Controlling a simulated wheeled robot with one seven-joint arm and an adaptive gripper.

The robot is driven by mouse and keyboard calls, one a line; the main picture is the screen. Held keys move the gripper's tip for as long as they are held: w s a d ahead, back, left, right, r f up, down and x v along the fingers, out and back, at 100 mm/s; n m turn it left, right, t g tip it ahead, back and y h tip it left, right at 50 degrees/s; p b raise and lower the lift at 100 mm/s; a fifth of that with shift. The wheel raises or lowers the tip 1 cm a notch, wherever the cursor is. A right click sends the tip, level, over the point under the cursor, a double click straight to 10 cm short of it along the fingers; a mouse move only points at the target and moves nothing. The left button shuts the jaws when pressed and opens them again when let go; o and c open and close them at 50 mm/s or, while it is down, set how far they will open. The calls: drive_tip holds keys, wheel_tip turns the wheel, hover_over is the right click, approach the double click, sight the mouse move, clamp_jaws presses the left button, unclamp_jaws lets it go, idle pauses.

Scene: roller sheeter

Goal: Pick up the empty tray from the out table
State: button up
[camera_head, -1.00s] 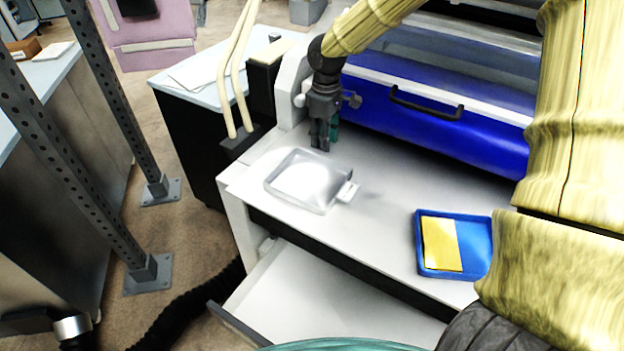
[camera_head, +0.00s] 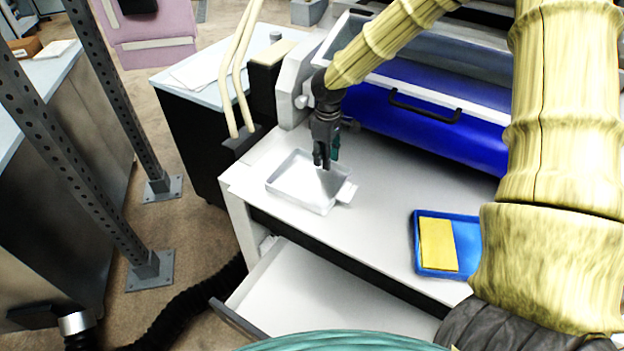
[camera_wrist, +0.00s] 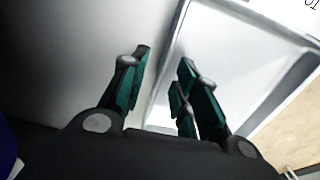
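The empty tray (camera_head: 297,186) is a shallow pale grey tray with a raised rim and a small tab on its right side. It lies on the white out table (camera_head: 375,215), near the front-left edge. My gripper (camera_head: 324,166) points down at the tray's back-right side in the head view. In the wrist view, the fingers of my gripper (camera_wrist: 162,85) are apart, with the near rim of the tray (camera_wrist: 168,70) running between them. One finger is over the tray's inside and the other is outside it. Contact with the rim cannot be made out.
A blue tray (camera_head: 462,268) with a yellow block (camera_head: 438,244) sits on the table to the right. The blue machine cover (camera_head: 430,128) with a black handle stands behind. An open drawer (camera_head: 320,300) juts out below. Perforated posts (camera_head: 115,100) stand at left.

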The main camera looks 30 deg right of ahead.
clamp_jaws()
idle(0.4)
